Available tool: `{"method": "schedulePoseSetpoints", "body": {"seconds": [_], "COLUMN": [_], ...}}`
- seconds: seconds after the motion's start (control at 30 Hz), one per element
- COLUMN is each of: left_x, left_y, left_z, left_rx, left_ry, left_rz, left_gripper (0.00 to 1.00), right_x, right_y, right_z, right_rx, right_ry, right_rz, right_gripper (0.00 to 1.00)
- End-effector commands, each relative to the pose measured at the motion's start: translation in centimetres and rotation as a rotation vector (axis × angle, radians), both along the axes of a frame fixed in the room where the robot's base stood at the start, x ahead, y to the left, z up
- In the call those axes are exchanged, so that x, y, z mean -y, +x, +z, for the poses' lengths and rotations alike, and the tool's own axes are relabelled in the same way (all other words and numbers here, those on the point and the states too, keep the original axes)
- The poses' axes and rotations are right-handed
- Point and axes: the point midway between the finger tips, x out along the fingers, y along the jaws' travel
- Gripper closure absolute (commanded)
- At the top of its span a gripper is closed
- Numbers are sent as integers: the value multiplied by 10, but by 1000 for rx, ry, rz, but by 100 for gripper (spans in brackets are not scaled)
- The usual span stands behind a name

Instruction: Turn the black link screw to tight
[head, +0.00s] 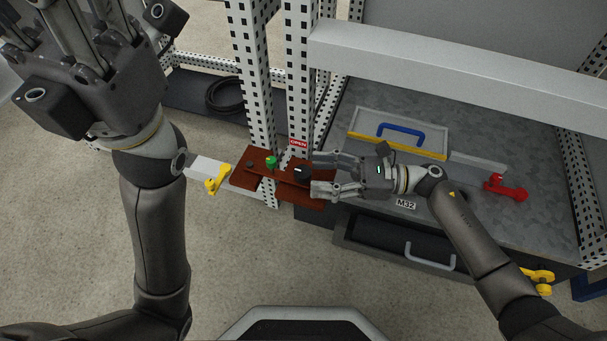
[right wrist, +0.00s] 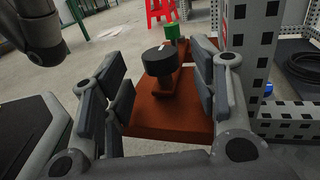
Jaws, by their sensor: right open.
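The black link screw (head: 302,171) is a round knob with a white mark on its top. It stands on a red-brown plate (head: 285,188) at the frame's posts. My right gripper (head: 316,174) comes in from the right with its fingers apart, one on each side of the screw's line. In the right wrist view the black screw (right wrist: 160,61) is upright between the open fingers (right wrist: 162,92), with gaps on both sides and no contact visible. My left gripper (head: 60,35) is raised at the upper left; its fingertips are cut off by the picture edge.
A green knob (head: 271,161) stands left of the black screw, near a perforated post (head: 258,90). A yellow handle (head: 217,180) is farther left. A red sign reading OPEN (head: 298,142) is behind. A blue-handled panel (head: 398,138) and a red handle (head: 506,188) lie on the grey cabinet top.

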Motion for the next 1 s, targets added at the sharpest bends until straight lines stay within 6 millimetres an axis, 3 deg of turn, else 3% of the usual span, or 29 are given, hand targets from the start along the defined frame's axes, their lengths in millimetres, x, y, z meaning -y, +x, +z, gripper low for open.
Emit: {"method": "schedulePoseSetpoints", "body": {"seconds": [0.23, 0.63, 1.0], "left_x": [1, 1, 1], "left_y": [-7, -9, -9], "left_z": [2, 5, 5], "left_rx": [31, 41, 39], "left_ry": [2, 4, 4], "left_rz": [2, 2, 2], "left_gripper": [60, 60, 60], "right_x": [-35, -43, -42], "right_y": [2, 2, 2], "right_z": [-1, 0, 0], "right_rx": [0, -1, -2], "right_ry": [1, 0, 0], "right_rz": [0, -1, -1], "right_gripper": [46, 46, 92]}}
